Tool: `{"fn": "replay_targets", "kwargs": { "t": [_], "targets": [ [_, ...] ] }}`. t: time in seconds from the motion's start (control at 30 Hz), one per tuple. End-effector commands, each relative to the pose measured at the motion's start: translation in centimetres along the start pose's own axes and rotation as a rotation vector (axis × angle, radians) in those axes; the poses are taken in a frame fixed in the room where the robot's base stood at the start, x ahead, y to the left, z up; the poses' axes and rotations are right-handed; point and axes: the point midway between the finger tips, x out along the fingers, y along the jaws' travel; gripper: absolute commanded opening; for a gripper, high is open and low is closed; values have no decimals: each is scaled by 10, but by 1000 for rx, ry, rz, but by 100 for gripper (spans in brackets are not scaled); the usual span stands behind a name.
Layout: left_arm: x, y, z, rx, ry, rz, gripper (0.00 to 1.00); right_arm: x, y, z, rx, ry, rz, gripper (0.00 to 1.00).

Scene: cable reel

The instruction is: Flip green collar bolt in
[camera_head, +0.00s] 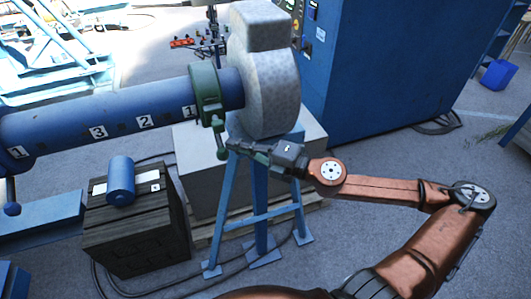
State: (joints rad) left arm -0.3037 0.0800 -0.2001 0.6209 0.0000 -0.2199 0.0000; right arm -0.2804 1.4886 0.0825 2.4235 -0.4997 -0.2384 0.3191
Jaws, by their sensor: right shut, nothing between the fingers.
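The green collar (208,92) sits around the blue shaft (100,112), close to the pale round bearing housing (267,72). A green bolt (221,146) hangs down from the lower part of the collar. My right gripper (236,145) comes in from the right, with its fingertips at the lower end of the bolt. It is shut, with nothing held. Whether the fingertips touch the bolt cannot be told. My left gripper is not in view.
A wooden crate (137,238) with a blue cylinder (120,180) on top stands at the lower left. Blue stand legs (258,205) rise under the housing. A large blue cabinet (390,70) fills the back right. Cables lie on the grey floor.

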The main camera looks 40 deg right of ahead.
Motion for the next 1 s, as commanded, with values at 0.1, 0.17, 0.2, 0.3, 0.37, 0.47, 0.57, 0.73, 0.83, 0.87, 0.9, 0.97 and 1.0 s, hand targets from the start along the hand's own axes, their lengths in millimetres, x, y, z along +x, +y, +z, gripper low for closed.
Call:
{"fn": "replay_targets", "kwargs": {
  "t": [0.1,0.17,0.2,0.3,0.37,0.47,0.57,0.73,0.83,0.87,0.9,0.97,1.0],
  "targets": [
    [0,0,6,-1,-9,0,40,-15,-2,2,4,-9,-4,0],
    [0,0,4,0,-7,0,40,-22,-2,2,6,-9,-3,0],
    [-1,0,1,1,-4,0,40,-26,-2,3,5,-10,-3,0],
    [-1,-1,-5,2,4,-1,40,-36,-2,3,2,-10,-4,0],
    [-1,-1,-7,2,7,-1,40,-44,-2,2,4,-9,-3,0],
    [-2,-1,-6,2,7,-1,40,-55,-1,2,3,-8,-3,0],
    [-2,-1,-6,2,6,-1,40,-66,-1,2,3,-8,-2,0],
    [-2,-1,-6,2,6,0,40,-79,-1,1,2,-5,-2,0],
    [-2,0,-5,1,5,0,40,-82,0,1,0,-5,-2,0],
    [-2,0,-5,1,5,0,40,-83,0,1,0,-4,-2,0],
    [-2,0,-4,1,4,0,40,-84,0,0,0,-4,-2,0],
    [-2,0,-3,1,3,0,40,-84,0,0,-1,-3,-2,0],
    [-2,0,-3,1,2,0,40,-84,0,0,-1,-3,-2,0]
  ]
}}
